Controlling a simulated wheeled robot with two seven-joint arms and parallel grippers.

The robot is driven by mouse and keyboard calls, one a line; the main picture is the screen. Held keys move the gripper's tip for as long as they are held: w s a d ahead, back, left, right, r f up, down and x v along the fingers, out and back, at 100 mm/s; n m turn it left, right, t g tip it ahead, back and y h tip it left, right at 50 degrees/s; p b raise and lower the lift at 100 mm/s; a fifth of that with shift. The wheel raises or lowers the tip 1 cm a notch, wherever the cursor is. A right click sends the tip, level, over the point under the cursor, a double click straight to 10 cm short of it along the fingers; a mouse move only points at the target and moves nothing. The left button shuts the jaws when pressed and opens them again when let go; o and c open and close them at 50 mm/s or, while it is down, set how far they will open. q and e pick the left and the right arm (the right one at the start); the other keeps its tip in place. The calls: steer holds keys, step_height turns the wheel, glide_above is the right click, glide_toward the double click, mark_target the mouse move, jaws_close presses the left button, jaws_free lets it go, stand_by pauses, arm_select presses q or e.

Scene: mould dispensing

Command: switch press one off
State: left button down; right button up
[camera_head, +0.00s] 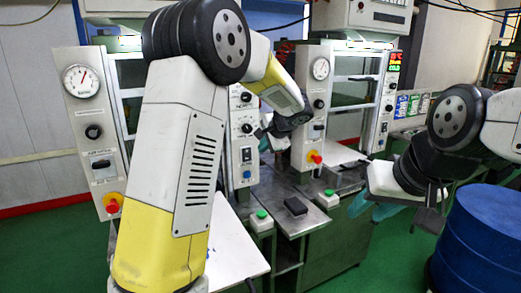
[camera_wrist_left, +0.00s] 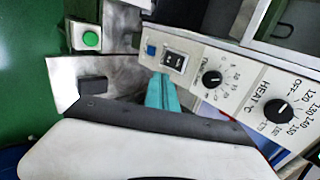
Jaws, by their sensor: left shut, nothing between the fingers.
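The control panel (camera_head: 243,128) of the left press carries a black rocker switch (camera_head: 246,154), with dark knobs above it and a blue part below. In the left wrist view the same rocker switch (camera_wrist_left: 174,62) sits beside the heat and timer knobs. My left gripper (camera_wrist_left: 162,92), with teal fingers, is shut and empty, its tips just short of the switch in the picture; I cannot tell whether they touch. In the head view it is mostly hidden by its wrist. My right gripper (camera_head: 372,207) is at the right, partly hidden; its opening is unclear.
A green button (camera_wrist_left: 90,39) and a dark block (camera_wrist_left: 93,85) are on the metal table near the panel. A second press panel (camera_head: 312,105) stands further right, with a red knob (camera_head: 316,157). A blue drum (camera_head: 482,240) stands at the lower right.

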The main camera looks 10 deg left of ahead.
arm_select(q)
steer(key=shift+s+f, duration=0.15)
steer(key=shift+f, duration=0.05)
glide_toward(247, 159)
step_height(247, 159, down, 4)
steer(key=w+a, duration=0.2)
steer(key=shift+w+f, duration=0.15)
steer(key=shift+w, duration=0.25)
steer(key=shift+w+a, duration=0.2)
steer(key=shift+w, duration=0.2)
